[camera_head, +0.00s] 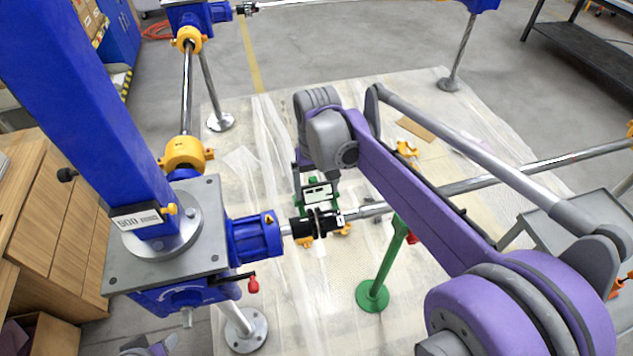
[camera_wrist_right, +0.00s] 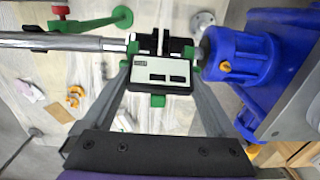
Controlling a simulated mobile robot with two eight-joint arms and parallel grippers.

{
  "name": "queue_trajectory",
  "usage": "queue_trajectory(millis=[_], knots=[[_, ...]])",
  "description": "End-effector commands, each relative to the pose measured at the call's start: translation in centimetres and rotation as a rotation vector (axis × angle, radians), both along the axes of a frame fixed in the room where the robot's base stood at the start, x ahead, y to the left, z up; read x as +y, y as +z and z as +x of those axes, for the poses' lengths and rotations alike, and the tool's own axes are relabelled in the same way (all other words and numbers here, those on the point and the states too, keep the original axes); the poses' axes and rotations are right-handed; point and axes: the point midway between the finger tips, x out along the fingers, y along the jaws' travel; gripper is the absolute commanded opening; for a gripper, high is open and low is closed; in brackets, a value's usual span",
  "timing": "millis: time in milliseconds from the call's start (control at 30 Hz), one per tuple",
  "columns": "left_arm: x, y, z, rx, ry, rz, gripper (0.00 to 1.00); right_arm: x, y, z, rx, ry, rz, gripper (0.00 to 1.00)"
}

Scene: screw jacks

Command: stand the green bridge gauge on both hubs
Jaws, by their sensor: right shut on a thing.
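The green bridge gauge (camera_head: 318,196), with a white display face, is in my right gripper (camera_head: 316,181). In the right wrist view the gauge (camera_wrist_right: 155,73) sits between my two grey fingers, which are shut on its green sides. Two black hubs (camera_head: 302,227) (camera_head: 329,221) face each other on the shaft line, with a thin gap between them. The gauge is right at the hubs, and its green feet overlap the shaft line in the right wrist view. I cannot tell whether the feet touch the hubs. My left gripper is not in view.
A blue motor (camera_head: 255,237) on a grey-plated screw jack (camera_head: 215,215) stands left of the hubs. A steel shaft (camera_head: 480,183) runs right from them. A green stand (camera_head: 378,280) holds the shaft from below. Plastic sheeting (camera_head: 290,310) covers the floor.

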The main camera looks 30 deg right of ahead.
Motion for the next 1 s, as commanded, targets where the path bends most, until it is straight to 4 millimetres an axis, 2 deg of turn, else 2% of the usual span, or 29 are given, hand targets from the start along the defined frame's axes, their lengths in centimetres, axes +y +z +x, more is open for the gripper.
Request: queue_trajectory(millis=[100,500,1000], knots=[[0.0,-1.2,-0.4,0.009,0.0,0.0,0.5,0.0,-1.6,-0.1,0.003,0.0,0.001,0.1],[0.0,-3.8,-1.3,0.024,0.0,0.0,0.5,0.0,-5.1,0.0,0.001,0.0,0.0,0.1],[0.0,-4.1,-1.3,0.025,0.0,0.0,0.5,0.0,-5.6,0.0,0.0,0.0,0.0,0.1]])
